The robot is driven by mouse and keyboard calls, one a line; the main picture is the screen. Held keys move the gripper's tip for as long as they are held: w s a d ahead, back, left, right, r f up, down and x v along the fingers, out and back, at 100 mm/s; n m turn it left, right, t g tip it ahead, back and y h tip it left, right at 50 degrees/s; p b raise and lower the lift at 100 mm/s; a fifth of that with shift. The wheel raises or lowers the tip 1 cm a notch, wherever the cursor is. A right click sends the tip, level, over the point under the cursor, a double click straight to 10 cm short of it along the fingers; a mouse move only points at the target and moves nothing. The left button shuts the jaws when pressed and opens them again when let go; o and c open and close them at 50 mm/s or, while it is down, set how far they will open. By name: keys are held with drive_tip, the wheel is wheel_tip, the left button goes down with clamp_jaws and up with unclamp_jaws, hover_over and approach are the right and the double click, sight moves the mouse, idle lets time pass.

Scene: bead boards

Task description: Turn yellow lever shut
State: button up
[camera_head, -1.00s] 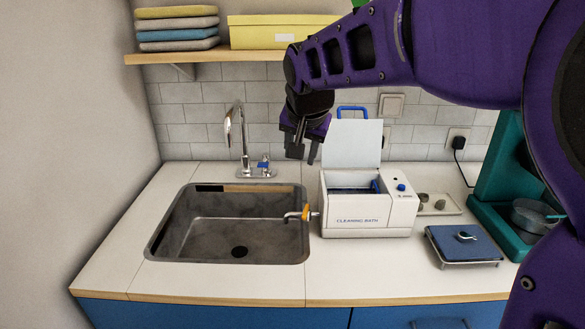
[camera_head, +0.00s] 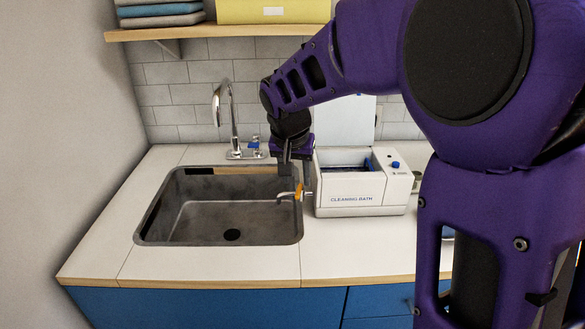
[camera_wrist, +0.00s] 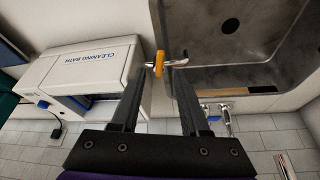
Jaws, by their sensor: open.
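The yellow lever (camera_head: 299,192) sits on a small metal drain tap (camera_head: 285,194) that sticks out from the left side of the white cleaning bath (camera_head: 350,189), over the sink's right edge. In the wrist view the yellow lever (camera_wrist: 160,63) stands across the metal pipe (camera_wrist: 180,63), beyond the fingertips. My gripper (camera_head: 295,176) points down just above and behind the lever. In the wrist view my gripper (camera_wrist: 160,82) is open and empty, with its two fingers spread to either side of the lever's line. I cannot tell whether a finger touches the tap.
The steel sink (camera_head: 165,235) lies left of the bath. A tall faucet (camera_head: 232,120) with a blue handle stands behind the sink. The raised white lid (camera_head: 345,122) stands behind the gripper. The counter front (camera_head: 210,265) is clear. My arm hides the right side.

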sight(298, 192)
drive_tip(key=x, duration=0.5)
clamp_jaws()
